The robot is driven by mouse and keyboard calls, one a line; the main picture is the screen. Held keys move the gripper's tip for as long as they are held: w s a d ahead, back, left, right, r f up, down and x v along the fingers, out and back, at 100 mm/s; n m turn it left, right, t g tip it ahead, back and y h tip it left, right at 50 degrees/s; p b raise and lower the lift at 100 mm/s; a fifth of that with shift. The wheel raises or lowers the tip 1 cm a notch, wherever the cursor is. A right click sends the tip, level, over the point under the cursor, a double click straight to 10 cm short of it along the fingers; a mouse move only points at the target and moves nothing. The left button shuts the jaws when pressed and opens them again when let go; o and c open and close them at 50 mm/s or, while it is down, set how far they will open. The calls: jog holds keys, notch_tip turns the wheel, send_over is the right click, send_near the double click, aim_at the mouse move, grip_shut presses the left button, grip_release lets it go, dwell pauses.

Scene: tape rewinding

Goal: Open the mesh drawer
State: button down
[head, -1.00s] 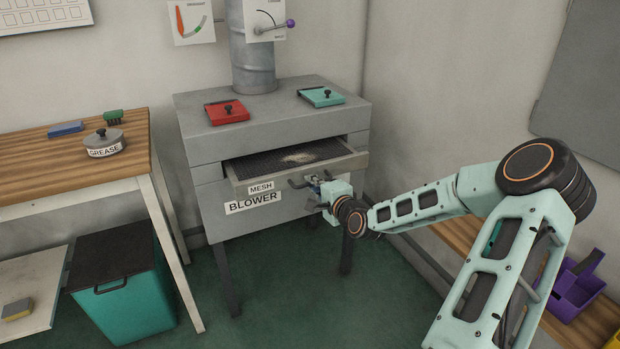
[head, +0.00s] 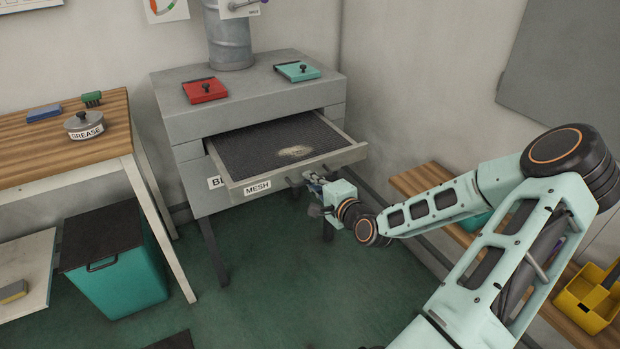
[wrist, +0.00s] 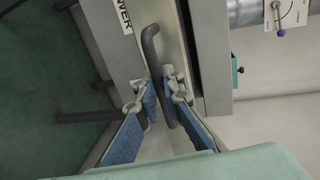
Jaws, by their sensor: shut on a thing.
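The mesh drawer (head: 233,188) stands pulled well out of the front of the grey blower cabinet (head: 187,128), with its "MESH" label on the front. Its dark mesh floor (head: 250,148) shows, with a pale patch of material (head: 295,151) on it. My gripper (head: 314,181) is at the right part of the drawer front, shut on the dark handle. In the wrist view the handle (wrist: 150,50) runs between the blue finger pads of my gripper (wrist: 160,98). The gripper hides part of the handle in the head view.
A red lidded box (head: 204,91) and a teal one (head: 297,71) sit on the cabinet top. A wooden table (head: 60,150) with a grease tin (head: 84,125) stands left, a teal bin (head: 118,265) below. A yellow container (head: 590,295) is at right.

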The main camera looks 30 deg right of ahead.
jog(key=c, duration=2.1)
grip_release()
jog(key=v, duration=1.2)
jog(key=shift+a, duration=0.1)
